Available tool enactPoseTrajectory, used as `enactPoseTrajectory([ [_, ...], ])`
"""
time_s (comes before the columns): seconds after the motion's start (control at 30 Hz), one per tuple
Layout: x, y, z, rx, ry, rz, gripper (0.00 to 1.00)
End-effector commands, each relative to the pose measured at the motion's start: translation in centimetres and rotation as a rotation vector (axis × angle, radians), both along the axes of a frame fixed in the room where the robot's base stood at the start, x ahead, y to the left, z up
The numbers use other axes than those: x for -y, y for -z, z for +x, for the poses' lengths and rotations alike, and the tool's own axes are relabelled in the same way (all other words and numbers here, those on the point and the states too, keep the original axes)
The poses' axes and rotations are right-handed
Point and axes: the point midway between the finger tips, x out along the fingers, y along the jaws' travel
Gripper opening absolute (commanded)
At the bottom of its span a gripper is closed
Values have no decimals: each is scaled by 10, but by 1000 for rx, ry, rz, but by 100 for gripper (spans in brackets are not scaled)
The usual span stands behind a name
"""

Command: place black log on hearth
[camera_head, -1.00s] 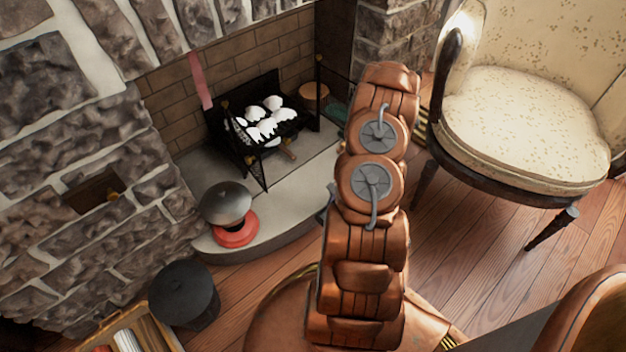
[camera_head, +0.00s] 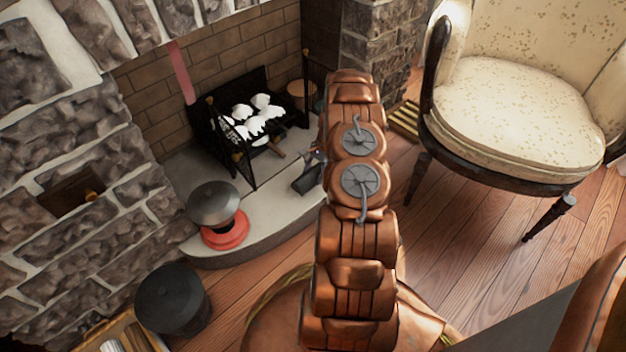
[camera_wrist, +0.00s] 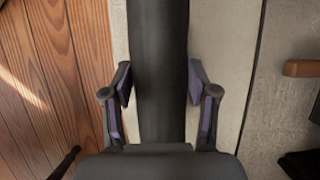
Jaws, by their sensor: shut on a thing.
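The black log (camera_wrist: 160,70) is a long dark cylinder running down the middle of the wrist view. My gripper (camera_wrist: 160,92) is shut on it, one finger on each side. In the head view a dark end of the log (camera_head: 306,180) shows just left of my arm, over the right part of the hearth. The hearth (camera_head: 270,215) is a pale stone slab with a curved front edge. It also shows in the wrist view (camera_wrist: 226,60) beside the log. I cannot tell whether the log touches the slab. My arm hides much of the gripper in the head view.
A black grate (camera_head: 245,165) with white lumps stands at the back of the hearth. A grey-domed object with a red base (camera_head: 224,236) stands at its left front. A dark bucket (camera_head: 172,300) is on the floor at lower left, and a cream armchair (camera_head: 510,115) at right.

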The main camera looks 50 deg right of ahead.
Motion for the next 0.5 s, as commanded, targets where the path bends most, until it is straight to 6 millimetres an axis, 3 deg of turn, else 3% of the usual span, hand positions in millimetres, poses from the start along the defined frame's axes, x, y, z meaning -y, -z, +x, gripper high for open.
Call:
enactPoseTrajectory([
  [0.23, 2, 1, 7, -1, -1, 1, 18],
  [0.5, 2, 36, 7, 0, 0, 1, 18],
])
